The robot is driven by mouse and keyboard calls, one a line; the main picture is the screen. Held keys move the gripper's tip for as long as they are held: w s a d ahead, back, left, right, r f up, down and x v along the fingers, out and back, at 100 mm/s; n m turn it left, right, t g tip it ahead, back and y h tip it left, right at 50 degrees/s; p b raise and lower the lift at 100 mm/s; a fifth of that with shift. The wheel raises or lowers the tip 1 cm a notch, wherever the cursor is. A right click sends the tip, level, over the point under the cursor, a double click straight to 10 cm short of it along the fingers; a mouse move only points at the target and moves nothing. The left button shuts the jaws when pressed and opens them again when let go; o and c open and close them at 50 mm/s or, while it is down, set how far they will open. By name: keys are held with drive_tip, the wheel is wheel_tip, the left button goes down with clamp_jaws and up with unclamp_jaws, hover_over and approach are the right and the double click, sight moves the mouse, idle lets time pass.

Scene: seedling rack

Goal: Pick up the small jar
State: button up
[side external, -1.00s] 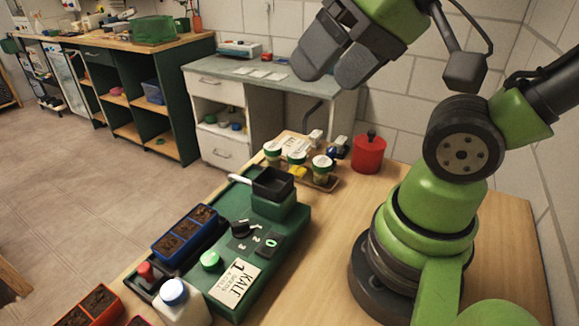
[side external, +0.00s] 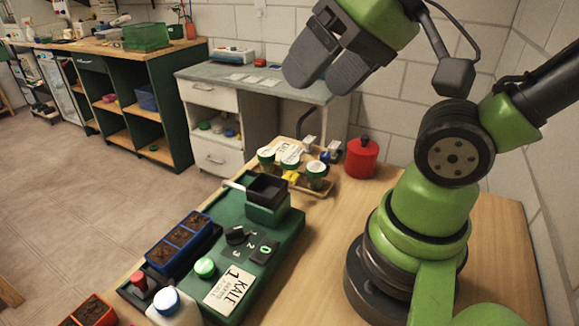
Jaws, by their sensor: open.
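Several small jars stand close together on a wooden tray (side external: 311,190) at the back of the wooden table. Three with green-rimmed pale lids show: a left jar (side external: 266,160), a middle jar (side external: 290,161) and a right jar (side external: 316,175). I cannot tell which one the task means. My gripper (side external: 325,77) is high above and behind them in the picture, apart from everything. Its two dark grey fingers are spread and nothing is between them.
A red canister (side external: 361,158) stands right of the tray. A green seeding machine (side external: 285,245) with a black hopper (side external: 269,188) stands in front of it.

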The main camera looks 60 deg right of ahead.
drive_tip(key=shift+c, duration=1.2)
